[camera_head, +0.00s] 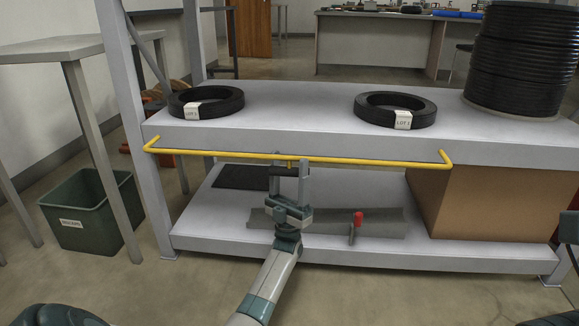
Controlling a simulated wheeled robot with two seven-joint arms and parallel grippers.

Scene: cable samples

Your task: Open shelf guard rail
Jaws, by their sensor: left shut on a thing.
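The yellow guard rail (220,154) runs across the front of the upper shelf (300,122). Its short bent ends meet the shelf front at left and right. Its long bar sits low, near the shelf's lower front edge, below the shelf top. My left gripper (290,168) comes up from below and is shut on the rail near its middle. A dark piece shows between the fingers, and the fingers partly hide the exact contact. My right gripper is not in view; only parts of my right arm show at the right edge.
Two black cable coils, at left (206,102) and right (395,109), lie on the upper shelf beside a large black spool (522,60). A cardboard box (495,203) and a grey channel with a red-handled tool (357,220) are on the lower shelf. A green bin (95,213) stands left.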

